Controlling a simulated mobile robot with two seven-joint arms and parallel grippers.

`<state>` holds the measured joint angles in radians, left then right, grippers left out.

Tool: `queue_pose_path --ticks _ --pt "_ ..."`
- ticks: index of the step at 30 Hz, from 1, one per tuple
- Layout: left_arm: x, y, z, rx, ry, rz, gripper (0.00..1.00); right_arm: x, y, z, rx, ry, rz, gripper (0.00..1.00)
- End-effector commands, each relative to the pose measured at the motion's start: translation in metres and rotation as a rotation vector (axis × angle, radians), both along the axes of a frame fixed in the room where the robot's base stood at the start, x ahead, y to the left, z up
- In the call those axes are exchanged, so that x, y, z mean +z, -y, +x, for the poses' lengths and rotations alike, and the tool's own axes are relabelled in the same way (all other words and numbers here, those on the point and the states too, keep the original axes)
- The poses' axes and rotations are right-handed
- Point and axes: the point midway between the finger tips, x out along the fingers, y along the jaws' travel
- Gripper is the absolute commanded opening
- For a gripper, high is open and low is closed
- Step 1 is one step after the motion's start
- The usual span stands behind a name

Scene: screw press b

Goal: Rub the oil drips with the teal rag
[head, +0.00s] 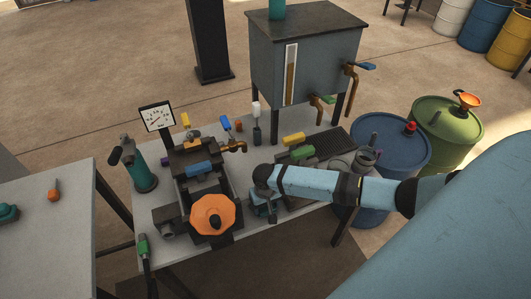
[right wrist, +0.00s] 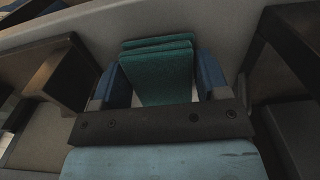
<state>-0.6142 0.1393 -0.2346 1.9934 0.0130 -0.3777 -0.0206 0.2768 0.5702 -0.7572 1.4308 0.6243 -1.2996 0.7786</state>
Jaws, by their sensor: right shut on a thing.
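The teal rag (right wrist: 157,72) is a folded teal pad between the blue fingers of my right gripper (right wrist: 160,85) in the right wrist view. The gripper is shut on it. In the head view my right gripper (head: 264,208) points down over the front part of the workbench (head: 200,251), just right of the orange-topped press (head: 213,214). The arm's wrist partly covers it there. I cannot make out any oil drips; the bench under the gripper is partly hidden. My left gripper is not in view.
A grey-blue tank (head: 310,70) with taps stands behind the bench. A blue drum (head: 392,140) and a green drum (head: 446,130) stand at the right. Another table (head: 50,240) is further left.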

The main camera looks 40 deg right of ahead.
Motion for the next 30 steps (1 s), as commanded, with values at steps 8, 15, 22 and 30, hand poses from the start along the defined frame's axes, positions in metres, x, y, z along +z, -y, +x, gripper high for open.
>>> queue_pose_path --ticks 8,15,22,30 --pt "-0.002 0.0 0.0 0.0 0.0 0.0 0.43 -0.005 0.0 0.0 0.0 0.0 0.0 0.42" --pt "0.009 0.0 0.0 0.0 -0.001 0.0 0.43 -0.003 -0.002 -0.008 0.0 -0.002 0.001 0.42" --pt "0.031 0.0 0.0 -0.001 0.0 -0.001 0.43 -0.004 -0.008 -0.032 0.0 -0.004 0.001 0.42" --pt "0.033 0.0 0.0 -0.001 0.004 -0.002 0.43 -0.01 -0.009 -0.037 0.0 -0.003 0.0 0.42"
